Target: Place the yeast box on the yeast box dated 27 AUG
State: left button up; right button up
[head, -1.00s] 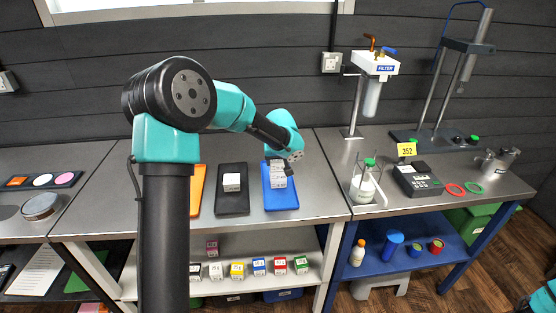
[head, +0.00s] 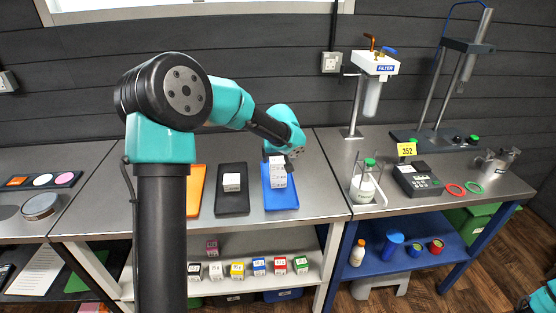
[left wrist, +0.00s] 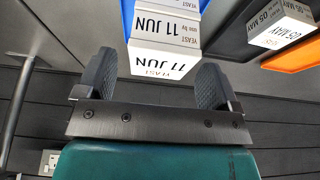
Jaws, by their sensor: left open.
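White yeast boxes (head: 278,179) stand on the blue tray (head: 283,202), apparently in a stack. In the left wrist view the visible faces of these boxes (left wrist: 163,62) read 11 JUN; I can read 27 AUG nowhere. My left gripper (head: 280,159) is at the top of the stack. In the left wrist view its open fingers (left wrist: 152,86) stand apart with the nearest box between and just beyond them; whether they touch it I cannot tell. Another yeast box (head: 232,182), reading 05 MAY in the left wrist view (left wrist: 284,22), lies on the black tray (head: 233,205). My right gripper is not clearly seen.
An orange tray (head: 195,190) is partly behind my left arm. Several small coloured boxes (head: 259,266) line the shelf below. The wall is close behind the trays.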

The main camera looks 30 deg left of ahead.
pick_arm(q)
jog(key=v, duration=1)
